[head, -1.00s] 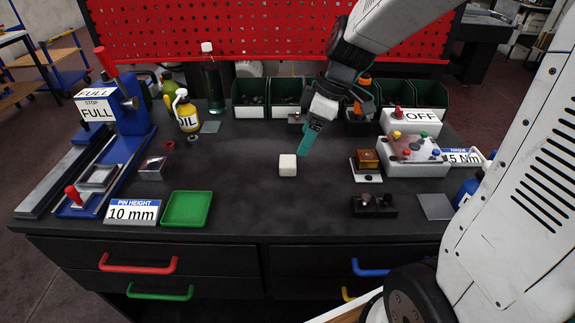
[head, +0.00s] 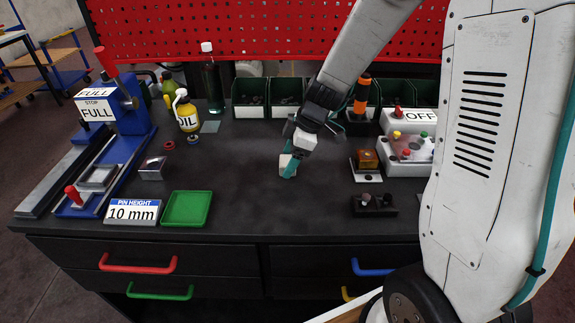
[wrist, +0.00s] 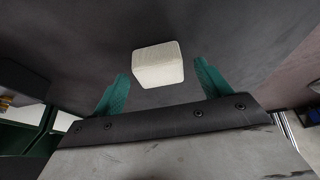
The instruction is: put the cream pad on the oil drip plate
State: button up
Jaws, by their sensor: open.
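The cream pad (head: 285,161) is a small pale block on the dark tabletop, near its middle. My gripper (head: 290,167) is low over it, and one teal finger hides part of the pad. In the wrist view the pad (wrist: 158,65) lies between the tips of my open gripper (wrist: 161,70), with gaps visible on both sides. A thin grey plate (head: 210,127), which looks like the oil drip plate, lies flat and bare beside the yellow oil can (head: 187,115), left of and behind the pad.
A green tray (head: 187,209) and the pin height sign (head: 132,212) are at the front left. A blue fixture (head: 122,110) stands at the left. Green bins (head: 250,112) line the back. A dark block with knobs (head: 374,207) is at the right. The table between pad and plate is clear.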

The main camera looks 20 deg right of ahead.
jog(key=c, duration=1.1)
jog(key=shift+r, duration=0.1)
jog(key=shift+c, duration=0.3)
